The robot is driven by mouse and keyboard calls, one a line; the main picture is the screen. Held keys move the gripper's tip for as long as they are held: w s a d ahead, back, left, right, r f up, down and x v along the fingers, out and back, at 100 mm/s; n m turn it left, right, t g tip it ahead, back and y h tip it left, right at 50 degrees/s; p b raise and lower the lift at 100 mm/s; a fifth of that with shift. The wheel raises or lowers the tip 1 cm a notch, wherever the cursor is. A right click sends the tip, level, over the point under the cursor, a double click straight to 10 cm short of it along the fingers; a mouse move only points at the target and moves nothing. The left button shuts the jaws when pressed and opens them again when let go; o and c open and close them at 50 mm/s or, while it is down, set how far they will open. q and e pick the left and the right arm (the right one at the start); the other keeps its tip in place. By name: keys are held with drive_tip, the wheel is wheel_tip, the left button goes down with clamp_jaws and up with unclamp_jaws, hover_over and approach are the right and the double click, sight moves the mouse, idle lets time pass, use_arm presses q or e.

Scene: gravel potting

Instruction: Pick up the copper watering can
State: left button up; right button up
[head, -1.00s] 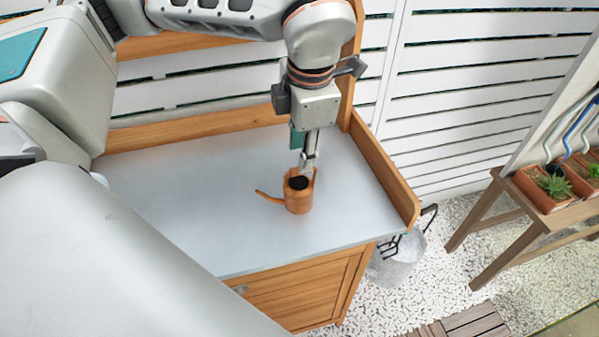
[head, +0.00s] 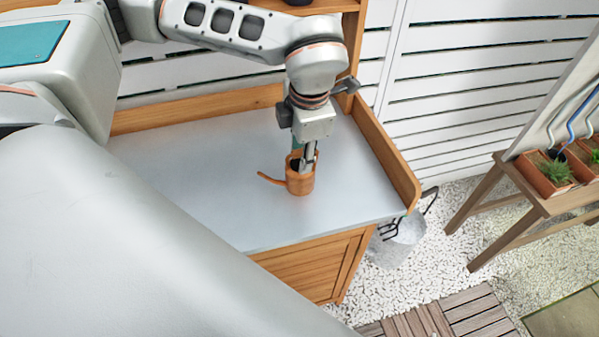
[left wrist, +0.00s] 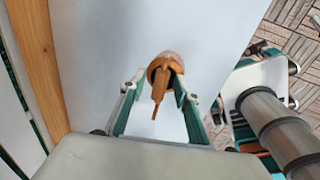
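The copper watering can (head: 300,184) stands upright on the grey tabletop of the wooden bench (head: 215,205), its spout toward the left. In the left wrist view the can (left wrist: 159,76) shows from above, between the fingertips. My left gripper (head: 305,158) points down at the can, with its fingers at the can's upper part. In the left wrist view its two fingers (left wrist: 158,80) are apart, one on each side of the can. I cannot tell whether either finger touches it. My right gripper is not in view.
The bench has a raised wooden edge (head: 388,160) at the right and back. A metal bucket (head: 398,243) hangs or stands beside its right end. A wooden stand with planters (head: 545,175) is at far right. The tabletop around the can is clear.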

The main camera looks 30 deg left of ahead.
use_arm(q)
clamp_jaws()
drive_tip(key=shift+r, duration=0.1)
drive_tip(key=shift+w+r, duration=0.15)
drive_tip(key=shift+r, duration=0.45)
wheel_tip(320, 180, up, 19)
